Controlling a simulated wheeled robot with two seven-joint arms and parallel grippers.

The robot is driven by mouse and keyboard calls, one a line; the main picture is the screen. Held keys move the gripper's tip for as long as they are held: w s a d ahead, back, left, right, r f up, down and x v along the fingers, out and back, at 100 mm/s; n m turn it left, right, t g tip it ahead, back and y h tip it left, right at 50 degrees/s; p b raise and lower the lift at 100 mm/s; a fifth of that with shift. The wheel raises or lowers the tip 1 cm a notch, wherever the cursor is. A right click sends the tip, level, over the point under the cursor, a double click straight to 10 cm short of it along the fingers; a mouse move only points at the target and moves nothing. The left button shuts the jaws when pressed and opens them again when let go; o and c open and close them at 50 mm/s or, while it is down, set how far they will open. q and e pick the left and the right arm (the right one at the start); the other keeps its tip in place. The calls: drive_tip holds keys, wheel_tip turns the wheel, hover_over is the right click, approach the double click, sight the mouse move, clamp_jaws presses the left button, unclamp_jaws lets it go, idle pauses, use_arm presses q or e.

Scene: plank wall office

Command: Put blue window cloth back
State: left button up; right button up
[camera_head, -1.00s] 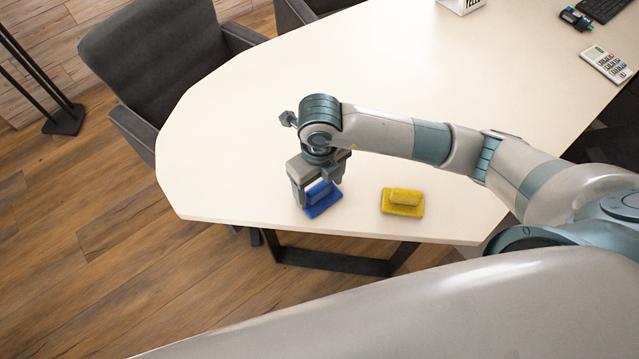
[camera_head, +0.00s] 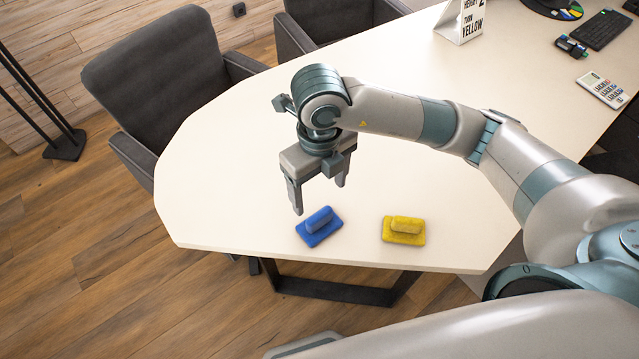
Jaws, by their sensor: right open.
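The blue window cloth (camera_head: 319,228), a flat pad with a raised handle, lies on the white table (camera_head: 230,150) near its front edge, turned at a slant. A yellow cloth (camera_head: 404,230) of the same shape lies to its right, apart from it. My right gripper (camera_head: 320,198) is open and empty, pointing down above and slightly behind the blue cloth, clear of it. My left gripper is not in view.
A sign (camera_head: 462,22) stands at the back of the table. A calculator (camera_head: 602,89) and a keyboard (camera_head: 602,29) lie at the far right. Grey chairs (camera_head: 160,75) stand along the left side. The table's middle and left are bare.

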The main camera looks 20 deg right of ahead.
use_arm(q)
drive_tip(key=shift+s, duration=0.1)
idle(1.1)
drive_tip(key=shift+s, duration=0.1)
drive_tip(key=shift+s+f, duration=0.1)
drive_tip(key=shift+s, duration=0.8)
